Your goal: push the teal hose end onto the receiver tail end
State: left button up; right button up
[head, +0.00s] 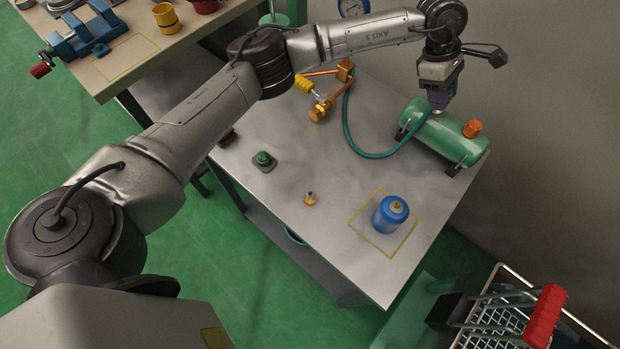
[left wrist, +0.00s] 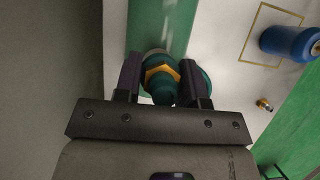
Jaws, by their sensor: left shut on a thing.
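The green receiver tank (head: 445,138) lies on its side at the right of the grey table, and its green body also shows in the left wrist view (left wrist: 160,25). The teal hose (head: 358,148) loops from the orange fittings to the tank's left end. My left gripper (head: 437,104) is at that end, pointing down. In the left wrist view its fingers (left wrist: 163,88) are shut around the teal hose end (left wrist: 163,93), with a brass hex piece (left wrist: 160,73) beside it. The tail end is hidden, so I cannot tell if the hose is on it. My right gripper is not in view.
A small brass fitting (head: 310,199) and a green knob on a dark base (head: 263,160) are on the table. A wire basket with a red handle (head: 545,315) is at lower right.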

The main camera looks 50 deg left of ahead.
pick_arm(q)
jog(key=o, duration=1)
jog(key=shift+f, duration=0.2)
jog(key=shift+o, duration=1)
jog(key=shift+r, duration=0.2)
jog(key=shift+a+r+p, duration=0.3)
jog(key=shift+r+p, duration=0.25)
jog(key=shift+p+v, duration=0.9)
jog(key=shift+v, duration=0.55)
jog(key=p+v, duration=0.2)
jog(key=v, duration=0.1)
jog(key=shift+s+a+r, duration=0.1)
jog(key=shift+a+r, duration=0.05)
jog(key=shift+r, duration=0.15)
